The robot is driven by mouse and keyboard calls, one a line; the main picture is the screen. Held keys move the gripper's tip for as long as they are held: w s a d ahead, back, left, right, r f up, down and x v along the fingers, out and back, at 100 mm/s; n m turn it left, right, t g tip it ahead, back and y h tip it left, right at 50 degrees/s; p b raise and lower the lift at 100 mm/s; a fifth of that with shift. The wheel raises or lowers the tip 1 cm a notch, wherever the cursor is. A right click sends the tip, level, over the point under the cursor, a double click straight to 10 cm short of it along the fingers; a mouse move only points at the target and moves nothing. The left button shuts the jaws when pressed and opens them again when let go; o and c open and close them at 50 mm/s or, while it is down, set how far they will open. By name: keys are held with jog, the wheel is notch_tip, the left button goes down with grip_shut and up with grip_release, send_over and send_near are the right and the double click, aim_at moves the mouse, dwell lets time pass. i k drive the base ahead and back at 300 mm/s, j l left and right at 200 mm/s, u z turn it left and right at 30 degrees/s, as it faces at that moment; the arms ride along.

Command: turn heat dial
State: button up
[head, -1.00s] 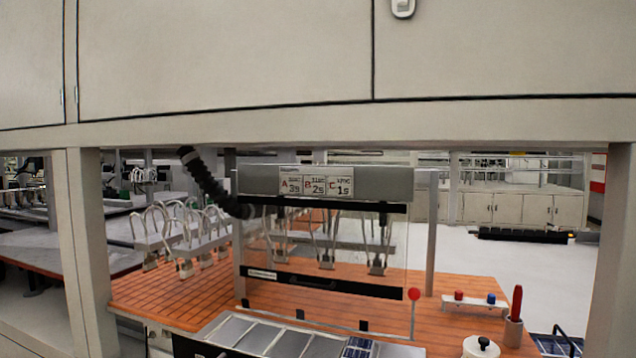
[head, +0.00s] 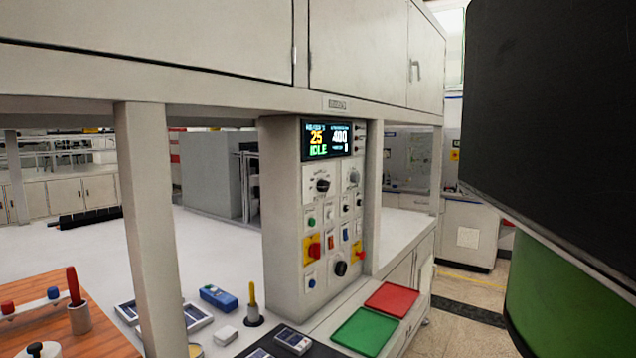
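A grey control panel (head: 330,215) stands on the bench in the middle of the head view. Its screen (head: 331,139) shows 25, 400 and IDLE. Below the screen, a black dial (head: 323,185) sits at the upper left of the panel inside a printed scale. A grey dial (head: 353,177) is to its right. Another black knob (head: 340,268) sits low on the panel. The labels are too small to read, so I cannot tell which is the heat dial. My gripper is not in the view.
Red and yellow switches (head: 313,248) and small buttons cover the panel. A green tray (head: 365,331) and a red tray (head: 392,299) lie before it. A post (head: 152,220) stands to the left, and cabinets (head: 370,50) hang above. Floor (head: 485,285) shows at the right.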

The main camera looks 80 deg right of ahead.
aim_at(323, 186)
jog(key=z, duration=1.75)
jog(key=i+l+z, duration=0.15)
jog(key=l+z, duration=0.2)
